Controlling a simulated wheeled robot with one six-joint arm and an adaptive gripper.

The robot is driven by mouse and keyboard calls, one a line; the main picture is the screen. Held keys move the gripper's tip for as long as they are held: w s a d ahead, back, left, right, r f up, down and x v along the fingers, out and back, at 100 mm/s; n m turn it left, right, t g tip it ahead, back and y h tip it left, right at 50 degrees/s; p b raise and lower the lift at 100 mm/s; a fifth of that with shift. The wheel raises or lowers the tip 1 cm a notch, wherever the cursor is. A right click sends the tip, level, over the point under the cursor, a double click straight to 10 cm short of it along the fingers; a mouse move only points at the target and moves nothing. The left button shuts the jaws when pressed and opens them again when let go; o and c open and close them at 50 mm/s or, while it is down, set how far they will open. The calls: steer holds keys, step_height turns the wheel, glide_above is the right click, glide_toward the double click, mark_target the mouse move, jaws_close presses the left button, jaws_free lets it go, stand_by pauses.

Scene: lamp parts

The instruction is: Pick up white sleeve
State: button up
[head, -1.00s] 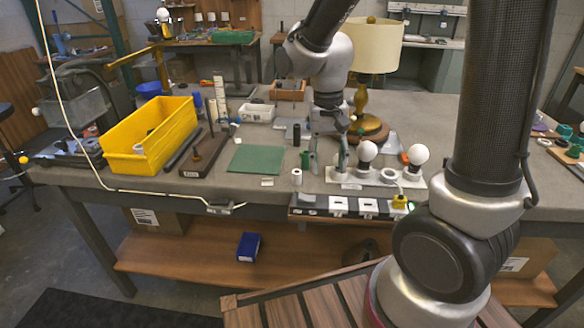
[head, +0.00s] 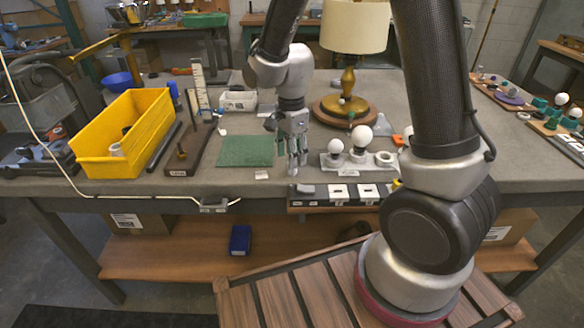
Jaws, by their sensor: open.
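My gripper (head: 298,161) is open and points down at the front of the grey bench, just right of the green mat (head: 246,151). The small white sleeve that stood at this spot is now mostly or fully hidden by the fingers; I cannot tell whether it lies between them or just behind. Another small white cylindrical piece (head: 117,149) is inside the yellow bin (head: 92,158).
Right of my gripper, a pale holder (head: 345,167) carries white bulbs and a white ring (head: 386,159). A lamp with a cream shade (head: 353,27) stands behind. A dark wooden base with a post (head: 182,154) is left of the mat. A tray with white squares (head: 339,191) sits at the front edge.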

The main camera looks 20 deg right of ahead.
steer(key=f, duration=0.4)
steer(key=shift+s, duration=0.2)
steer(key=shift+r, duration=0.1)
steer(key=c, duration=0.9)
